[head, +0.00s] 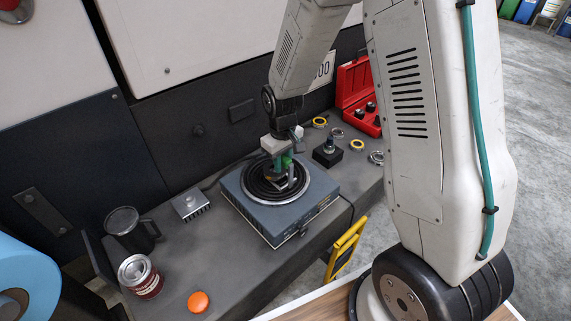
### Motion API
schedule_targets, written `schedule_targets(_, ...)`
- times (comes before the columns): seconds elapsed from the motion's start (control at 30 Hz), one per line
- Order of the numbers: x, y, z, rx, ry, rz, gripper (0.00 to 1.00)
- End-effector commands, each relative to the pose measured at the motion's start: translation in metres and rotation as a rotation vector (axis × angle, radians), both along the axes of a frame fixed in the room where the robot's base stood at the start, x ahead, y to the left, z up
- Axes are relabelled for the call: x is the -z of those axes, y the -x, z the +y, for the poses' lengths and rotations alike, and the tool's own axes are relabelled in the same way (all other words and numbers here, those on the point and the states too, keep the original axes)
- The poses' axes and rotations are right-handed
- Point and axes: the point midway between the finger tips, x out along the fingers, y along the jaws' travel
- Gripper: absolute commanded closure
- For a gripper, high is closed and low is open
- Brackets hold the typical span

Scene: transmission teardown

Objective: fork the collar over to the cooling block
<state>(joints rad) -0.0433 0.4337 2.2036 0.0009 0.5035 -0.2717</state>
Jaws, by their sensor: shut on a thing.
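My gripper (285,158) is over the hot plate (255,212), fingers pointing down. It is shut on a small green-handled tool (287,161), which looks like the fork; its lower end is close to the dark coil. A small metallic piece shows under the gripper at the coil's middle; it may be the collar, but the gripper partly hides it. I cannot tell whether the fork touches or carries it. The cooling block (190,206), a grey finned metal block, sits on the bench left of the hot plate, apart from my gripper.
A black mug (128,229), a red-labelled can (140,276) and an orange cap (198,302) stand at the bench's left. Right of the hot plate are a black block with a post (328,154), several rings and an open red case (358,95). Bench between cooling block and cap is clear.

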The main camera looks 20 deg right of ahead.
Motion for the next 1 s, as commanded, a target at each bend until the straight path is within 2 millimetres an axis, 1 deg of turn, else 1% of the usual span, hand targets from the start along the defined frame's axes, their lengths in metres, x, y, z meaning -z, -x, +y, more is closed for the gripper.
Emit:
schedule_targets(0.5,0.000,-0.025,0.008,0.000,0.000,0.000,1.00)
schedule_targets(1.0,-0.027,-0.025,0.008,0.000,0.000,-0.002,1.00)
